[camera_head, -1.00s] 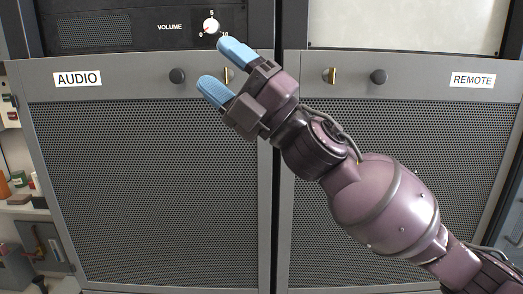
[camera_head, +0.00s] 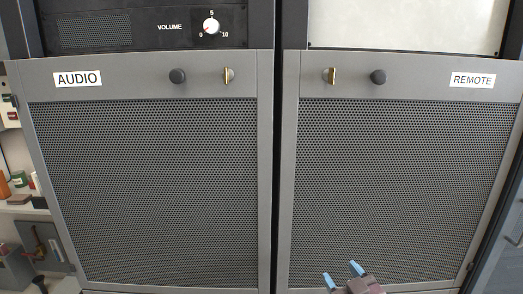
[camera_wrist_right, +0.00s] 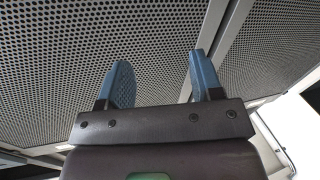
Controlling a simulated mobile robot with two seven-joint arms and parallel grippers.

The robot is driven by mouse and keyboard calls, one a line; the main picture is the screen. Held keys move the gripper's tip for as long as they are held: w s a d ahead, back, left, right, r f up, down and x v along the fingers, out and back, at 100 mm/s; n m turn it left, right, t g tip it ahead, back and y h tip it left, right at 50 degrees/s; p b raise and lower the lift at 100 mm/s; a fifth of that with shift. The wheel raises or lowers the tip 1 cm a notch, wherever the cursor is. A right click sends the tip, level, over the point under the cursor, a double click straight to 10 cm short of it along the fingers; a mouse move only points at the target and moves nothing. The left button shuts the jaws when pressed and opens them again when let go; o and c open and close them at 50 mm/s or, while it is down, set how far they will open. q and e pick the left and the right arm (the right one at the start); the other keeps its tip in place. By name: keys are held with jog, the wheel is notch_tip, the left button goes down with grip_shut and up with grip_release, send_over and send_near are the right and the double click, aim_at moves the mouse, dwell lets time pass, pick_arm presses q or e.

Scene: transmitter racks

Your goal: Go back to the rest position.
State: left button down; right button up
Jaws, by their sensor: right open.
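My right gripper (camera_head: 343,275) is low in the head view, at the bottom edge, in front of the lower part of the REMOTE rack door (camera_head: 390,190). Its two blue fingers are apart with nothing between them. In the right wrist view the open fingers (camera_wrist_right: 160,82) point toward the perforated doors, and no object is between them. Most of my right arm is out of the head view. My left gripper does not show in either view.
The AUDIO rack door (camera_head: 150,190) stands at left, closed, with a black knob (camera_head: 177,76) and brass latch (camera_head: 228,75). Above it is a volume dial (camera_head: 211,27). A shelf (camera_head: 22,208) with small items is at far left. The space before the doors is clear.

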jog(key=s+d+f+m+g+h, duration=0.1)
jog(key=s+d+f+g, duration=0.1)
jog(key=s+f, duration=0.5)
jog(key=s+d+f+m+g+h, duration=0.2)
jog(key=s+d+f, duration=0.2)
jog(key=s+f, duration=0.4)
jog(key=s+d+f+m+g+h, duration=0.1)
jog(key=s+d+f+g, duration=0.1)
jog(key=s+f, duration=0.6)
jog(key=shift+s+d+m+h, duration=0.4)
jog(key=shift+s+d, duration=0.4)
jog(key=shift+s, duration=0.35)
